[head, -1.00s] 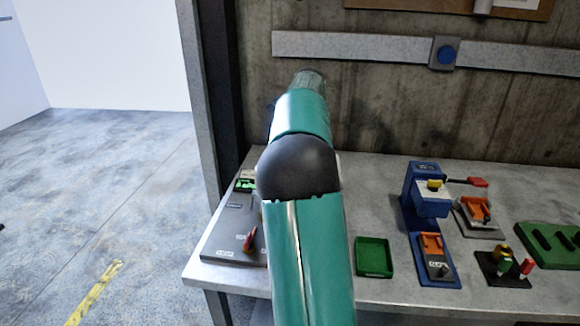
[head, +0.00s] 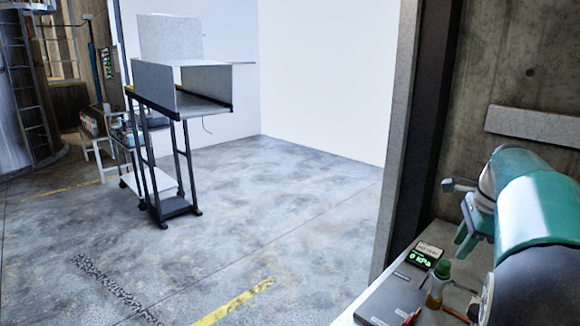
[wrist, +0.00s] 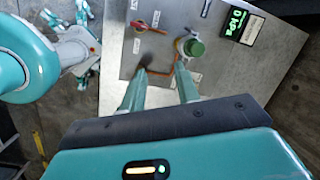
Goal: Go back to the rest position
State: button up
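My gripper (wrist: 162,88) shows in the wrist view with its two teal fingers apart and nothing between them. It is above the grey panel (wrist: 125,63). In the head view my gripper (head: 465,238) points down at the right, over the bench end. My folded arm covers much of the bench at the right of the head view.
A lit green pressure display (head: 420,260) sits at the panel's back. A dark post (head: 408,130) rises beside the bench. Open floor (head: 240,230) lies left, with a wheeled stand (head: 178,150) farther back.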

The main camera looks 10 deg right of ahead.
jog(key=s+a+r+n, duration=0.2)
jog(key=s+a+n, duration=0.2)
jog(key=a+n, duration=0.55)
jog(key=s+a+f+n+t, duration=0.1)
jog(key=s+a+f+n, duration=0.1)
jog(key=s+a+n, duration=0.2)
jog(key=s+a+f+n+t, duration=0.1)
jog(key=s+a+f+n, duration=0.2)
jog(key=a, duration=0.6)
jog(key=s+a+f+n+t+h, duration=0.1)
jog(key=s+a+f+n, duration=0.2)
jog(key=s+a+n, duration=0.3)
jog(key=s+a, duration=0.1)
jog(key=s, duration=0.1)
jog(key=shift+s, duration=0.3)
jog(key=shift+a+f+n, duration=0.1)
jog(key=shift+a+n, duration=0.05)
jog(key=shift+n, duration=0.1)
